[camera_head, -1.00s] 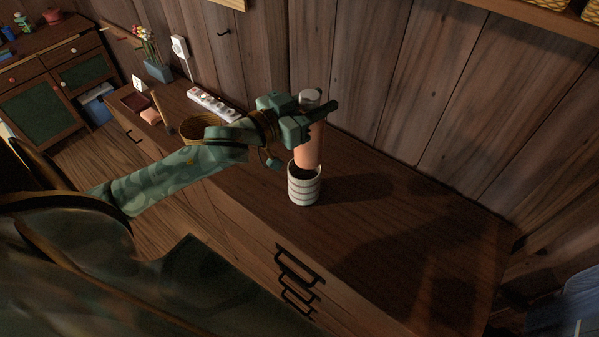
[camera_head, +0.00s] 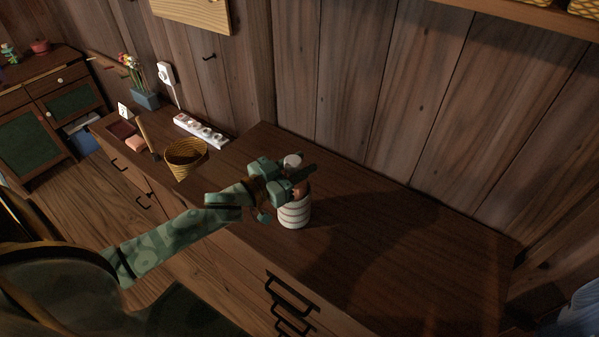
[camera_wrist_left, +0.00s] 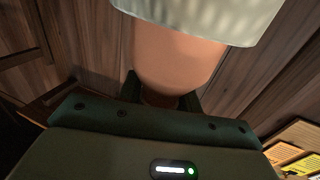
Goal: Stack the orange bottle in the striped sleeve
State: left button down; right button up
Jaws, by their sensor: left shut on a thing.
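The striped sleeve (camera_head: 294,213), a white cup with thin dark rings, stands upright on the wooden cabinet top. The orange bottle (camera_head: 302,188) has a pale cap (camera_head: 293,160) and is upright with its lower part inside the sleeve. My left gripper (camera_head: 290,178) is shut on the bottle below its cap, just above the sleeve's rim, and hides much of it. In the left wrist view the bottle (camera_wrist_left: 175,65) goes into the pale sleeve (camera_wrist_left: 205,15) at the top of the picture. Whether the bottle touches the sleeve's bottom is hidden. My right gripper is not in view.
The plank wall (camera_head: 390,100) stands behind. The cabinet top right of the sleeve is clear.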

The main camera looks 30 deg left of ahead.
pick_arm(q)
jog(key=shift+f, duration=0.85)
jog(key=shift+f, duration=0.15)
jog(key=c, duration=1)
grip_release()
jog(key=shift+f, duration=0.1)
jog(key=shift+o, duration=0.2)
jog(key=shift+r, duration=0.35)
jog(key=v, duration=1.2)
jog(key=shift+f, duration=0.1)
